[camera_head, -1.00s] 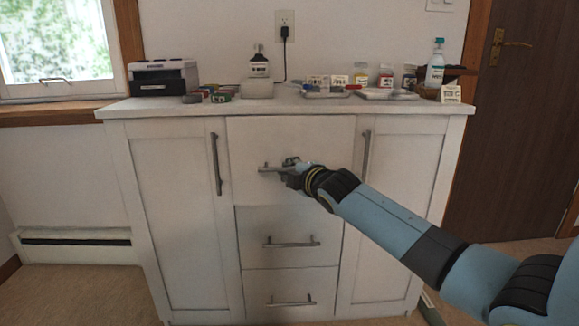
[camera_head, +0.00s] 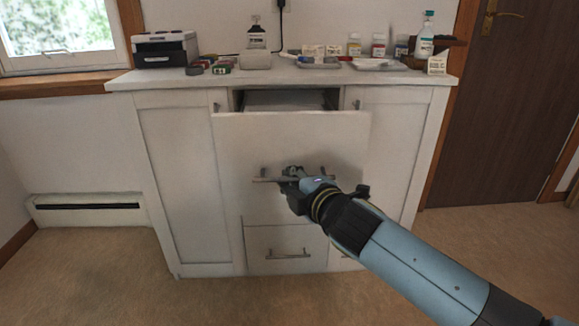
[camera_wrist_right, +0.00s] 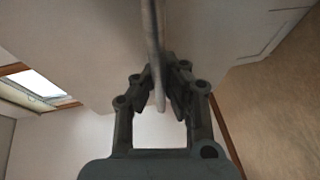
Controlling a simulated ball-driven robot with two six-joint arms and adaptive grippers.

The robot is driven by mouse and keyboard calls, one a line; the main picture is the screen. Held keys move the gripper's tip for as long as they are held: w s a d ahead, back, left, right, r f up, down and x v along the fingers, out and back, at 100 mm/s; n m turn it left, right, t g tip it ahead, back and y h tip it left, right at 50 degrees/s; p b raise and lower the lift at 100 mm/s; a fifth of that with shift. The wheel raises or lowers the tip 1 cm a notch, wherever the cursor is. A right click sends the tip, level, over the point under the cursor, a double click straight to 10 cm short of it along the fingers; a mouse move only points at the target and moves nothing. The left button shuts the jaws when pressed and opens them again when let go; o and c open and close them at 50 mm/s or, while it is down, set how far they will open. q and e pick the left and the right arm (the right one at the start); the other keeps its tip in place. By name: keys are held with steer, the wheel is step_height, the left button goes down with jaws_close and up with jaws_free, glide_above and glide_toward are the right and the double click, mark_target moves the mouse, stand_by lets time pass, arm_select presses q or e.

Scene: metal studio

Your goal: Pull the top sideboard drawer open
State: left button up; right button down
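The white sideboard (camera_head: 183,185) stands against the wall. Its top drawer (camera_head: 290,138) is pulled well out, and a dark gap with part of the inside shows behind its front. My right gripper (camera_head: 290,174) is at the drawer's grey bar handle (camera_head: 263,180). In the right wrist view the handle (camera_wrist_right: 153,40) runs between the two fingers of the gripper (camera_wrist_right: 160,85), which look closed around it. My left gripper is in neither view.
On the sideboard top are a black and white machine (camera_head: 165,50), a dark bottle (camera_head: 257,37), several small jars and a pump bottle (camera_head: 425,35). A lower drawer (camera_head: 285,240) is shut. The floor (camera_head: 100,270) in front is clear at the left.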

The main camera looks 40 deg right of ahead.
steer(key=shift+s+a, duration=0.25)
steer(key=shift+s, duration=0.2)
steer(key=c, duration=1.4)
jaws_free()
steer(key=v, duration=1.2)
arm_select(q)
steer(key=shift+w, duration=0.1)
